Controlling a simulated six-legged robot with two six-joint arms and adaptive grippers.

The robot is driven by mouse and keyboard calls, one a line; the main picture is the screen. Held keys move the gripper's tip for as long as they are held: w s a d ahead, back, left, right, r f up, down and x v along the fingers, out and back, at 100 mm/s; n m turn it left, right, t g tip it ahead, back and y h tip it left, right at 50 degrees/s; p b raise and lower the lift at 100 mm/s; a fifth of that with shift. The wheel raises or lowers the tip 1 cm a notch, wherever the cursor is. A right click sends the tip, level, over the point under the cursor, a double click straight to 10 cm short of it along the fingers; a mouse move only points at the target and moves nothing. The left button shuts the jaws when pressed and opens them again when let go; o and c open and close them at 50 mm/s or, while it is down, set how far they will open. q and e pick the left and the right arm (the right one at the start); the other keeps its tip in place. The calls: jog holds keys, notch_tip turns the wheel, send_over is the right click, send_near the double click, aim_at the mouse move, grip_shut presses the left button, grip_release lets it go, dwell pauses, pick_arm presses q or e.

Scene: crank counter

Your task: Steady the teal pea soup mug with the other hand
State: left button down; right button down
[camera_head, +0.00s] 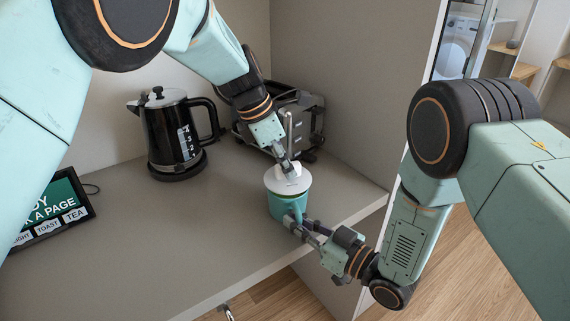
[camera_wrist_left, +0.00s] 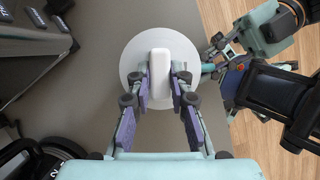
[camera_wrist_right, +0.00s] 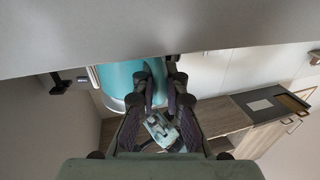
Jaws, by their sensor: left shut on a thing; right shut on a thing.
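The teal mug (camera_head: 283,208) stands upright near the counter's front edge, with a white lid (camera_head: 274,184) on top. My left gripper (camera_head: 289,168) points down from above and is shut on the lid's white knob; the left wrist view shows the knob (camera_wrist_left: 159,75) between its fingers. My right gripper (camera_head: 303,226) reaches in from the lower right and is shut at the mug's handle, which its fingers mostly hide. In the right wrist view the teal mug wall (camera_wrist_right: 115,77) is just beyond the right fingertips (camera_wrist_right: 160,88).
A black kettle (camera_head: 172,135) stands at the back left, and a dark toaster (camera_head: 306,112) stands behind the mug. A screen (camera_head: 60,211) is at the far left. A side panel (camera_head: 350,80) bounds the right. The counter (camera_head: 190,235) left of the mug is clear.

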pick_arm(q)
jog(key=shift+r, duration=1.7)
pick_arm(e)
jog(key=shift+s+f, duration=0.1)
jog(key=shift+f, duration=0.1)
pick_arm(q)
jog(key=w+a+r, duration=0.2)
jog(key=w+r, duration=0.2)
jog(key=w, duration=0.3)
jog(key=shift+w+a, duration=0.2)
jog(key=shift+a, duration=0.2)
pick_arm(e)
jog(key=c, duration=1.4)
grip_release()
jog(key=shift+o, duration=0.4)
jog(key=shift+r, duration=0.15)
jog(key=shift+d+r, duration=0.1)
